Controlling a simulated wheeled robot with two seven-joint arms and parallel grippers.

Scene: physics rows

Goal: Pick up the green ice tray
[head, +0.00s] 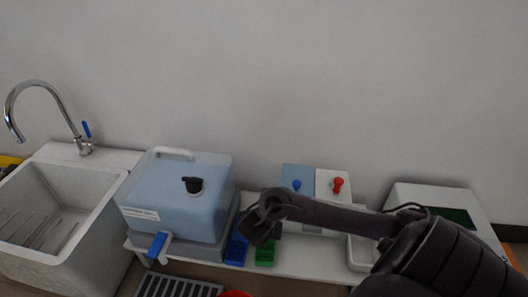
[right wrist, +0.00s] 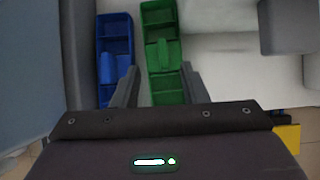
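The green ice tray (right wrist: 161,18) has several compartments and a raised middle piece. In the right wrist view it lies lengthwise between the fingers of my right gripper (right wrist: 159,66). Those fingers are apart, one on each side of the tray, with a visible gap on the left. I cannot tell whether the right finger touches it. In the head view the green tray (head: 265,256) shows below my right gripper (head: 258,236), partly hidden by it. A similar blue tray (right wrist: 115,38) lies just left of the green one. My left gripper is not in view.
A large light-blue water container (head: 175,205) with a blue tap stands left of the trays. A white sink (head: 75,172) is farther left. Boxes with a blue knob (head: 297,185) and a red knob (head: 338,184) stand behind. A white device (head: 430,197) is at right.

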